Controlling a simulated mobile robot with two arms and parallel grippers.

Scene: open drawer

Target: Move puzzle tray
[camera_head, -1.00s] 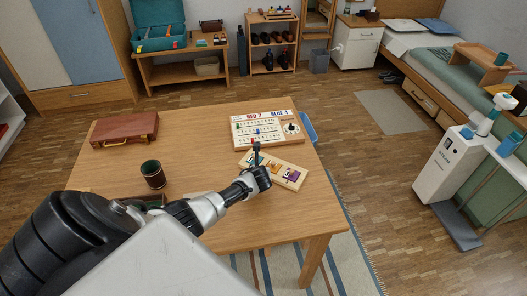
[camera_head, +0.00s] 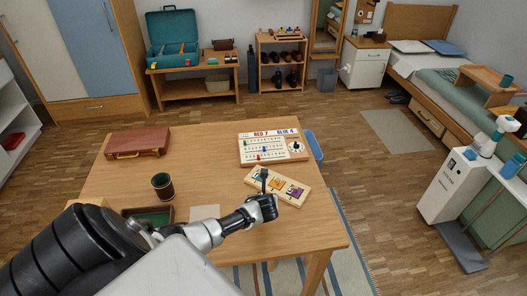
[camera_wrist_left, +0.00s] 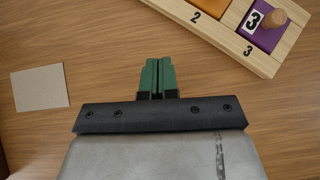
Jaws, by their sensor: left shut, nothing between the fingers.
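The puzzle tray (camera_head: 254,178) is a pale wooden board with coloured, numbered pieces. It lies flat on the table in front of the score board. The left wrist view shows one corner of its wooden rim (camera_wrist_left: 262,62) at upper right, with a purple number 3 piece that has a round knob. My left gripper (camera_head: 264,175) reaches in from the left and overlaps the tray in the head view. In the wrist view its green fingertips (camera_wrist_left: 158,62) are together and empty, over bare table beside the tray. My right gripper is not in view.
The score board (camera_head: 272,147) stands behind the tray, with a blue item (camera_head: 314,145) beside it. A brown case (camera_head: 138,142), a dark cup (camera_head: 162,186), a green-lined box (camera_head: 148,215) and a pale card (camera_wrist_left: 40,87) lie to the left. The table middle is clear.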

